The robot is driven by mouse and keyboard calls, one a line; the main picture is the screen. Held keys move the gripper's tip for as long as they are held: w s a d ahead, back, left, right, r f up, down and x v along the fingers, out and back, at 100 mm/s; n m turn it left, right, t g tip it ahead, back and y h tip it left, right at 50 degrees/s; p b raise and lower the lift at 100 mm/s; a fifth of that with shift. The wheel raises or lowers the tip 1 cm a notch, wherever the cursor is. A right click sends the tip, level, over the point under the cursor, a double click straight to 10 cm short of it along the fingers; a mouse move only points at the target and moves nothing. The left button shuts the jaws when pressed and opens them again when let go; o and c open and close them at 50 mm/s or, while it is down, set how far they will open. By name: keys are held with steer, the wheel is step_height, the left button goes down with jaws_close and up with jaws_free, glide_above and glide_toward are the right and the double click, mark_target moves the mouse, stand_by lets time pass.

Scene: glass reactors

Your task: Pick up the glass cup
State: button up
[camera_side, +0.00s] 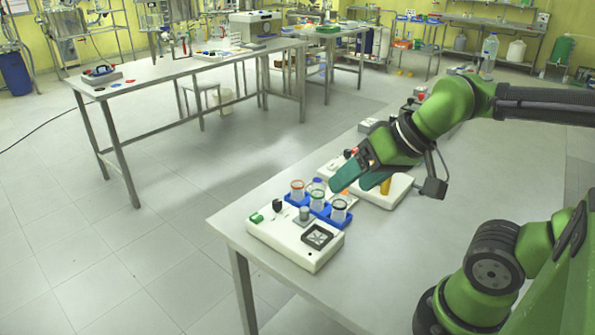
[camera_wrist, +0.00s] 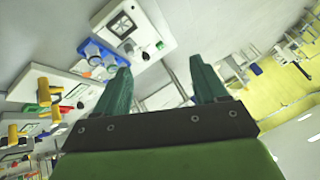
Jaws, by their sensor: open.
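One cup with an orange rim (camera_side: 297,190) is at the left, and another glass cup (camera_side: 339,209) is at the right. I cannot tell which one the task means. My gripper (camera_side: 343,182) is just right of the rack and above it, apart from the cups. In the wrist view my gripper's two green fingers (camera_wrist: 163,82) are spread with nothing between them. The blue rack (camera_wrist: 88,50) shows there beyond the left finger, with the cups partly hidden.
The white device (camera_side: 290,238) has a green switch, a black knob and a dark square panel. A second white device (camera_side: 398,192) with a yellow part stands under my wrist. The table (camera_side: 420,240) is bare at its near right. A clear bottle (camera_side: 490,52) stands at the far end.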

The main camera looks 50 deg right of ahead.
steer(key=shift+f, duration=0.1)
steer(key=m+g+h, duration=0.3)
steer(key=g, duration=0.3)
glide_toward(340, 203)
steer(key=f, duration=0.7)
steer(key=w+f, duration=0.1)
steer(key=f, duration=0.2)
steer(key=shift+d+f, duration=0.3)
steer(key=shift+d, duration=0.1)
steer(key=shift+c, duration=0.4)
steer(key=c, duration=1)
